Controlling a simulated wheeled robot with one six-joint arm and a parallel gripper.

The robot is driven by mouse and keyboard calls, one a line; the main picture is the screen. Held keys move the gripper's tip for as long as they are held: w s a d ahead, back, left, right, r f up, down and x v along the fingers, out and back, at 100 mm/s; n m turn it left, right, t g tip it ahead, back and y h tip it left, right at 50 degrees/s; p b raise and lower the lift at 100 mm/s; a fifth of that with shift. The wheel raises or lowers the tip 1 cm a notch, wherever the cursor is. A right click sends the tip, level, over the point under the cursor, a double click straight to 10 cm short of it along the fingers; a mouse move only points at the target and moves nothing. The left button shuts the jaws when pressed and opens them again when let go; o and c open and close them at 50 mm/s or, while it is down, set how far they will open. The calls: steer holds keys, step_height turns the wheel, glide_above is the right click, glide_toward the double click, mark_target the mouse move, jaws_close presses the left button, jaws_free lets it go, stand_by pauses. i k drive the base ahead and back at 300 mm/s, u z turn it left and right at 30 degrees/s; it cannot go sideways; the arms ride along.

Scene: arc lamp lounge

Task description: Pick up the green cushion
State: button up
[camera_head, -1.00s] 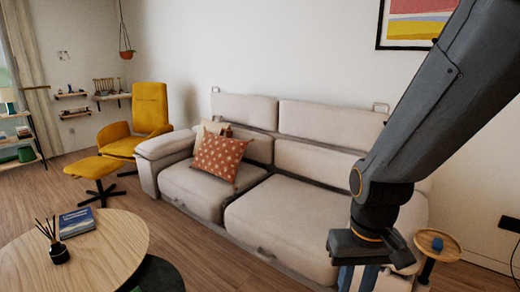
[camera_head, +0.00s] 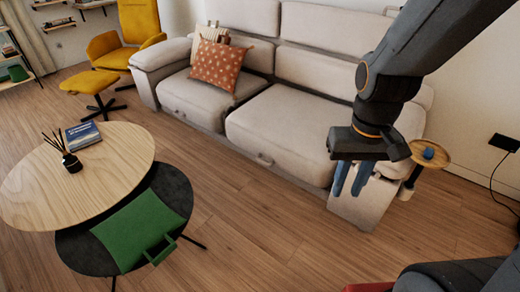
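The green cushion (camera_head: 138,229) lies on the low black round table (camera_head: 72,257) at the lower left of the head view. It has a green loop on its right-hand edge, which hangs over the table's rim. My gripper (camera_head: 348,188) points down in front of the sofa's right end, well to the right of the cushion and apart from it. Two blue fingers show with a gap between them, and nothing is seen held there.
A round wooden table (camera_head: 112,178) partly overlaps the black one and carries a blue book (camera_head: 83,135) and a reed diffuser (camera_head: 70,160). The beige sofa (camera_head: 200,98) stands behind. A small side table (camera_head: 428,158) is at right. Wooden floor (camera_head: 240,220) is free between.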

mark_target(129, 235)
steer(key=u, duration=1.7)
steer(key=k, duration=1.25)
steer(key=z, duration=0.85)
steer(key=i, duration=1.25)
steer(key=u, duration=0.5)
steer(key=i, duration=0.4)
steer(key=u, duration=0.45)
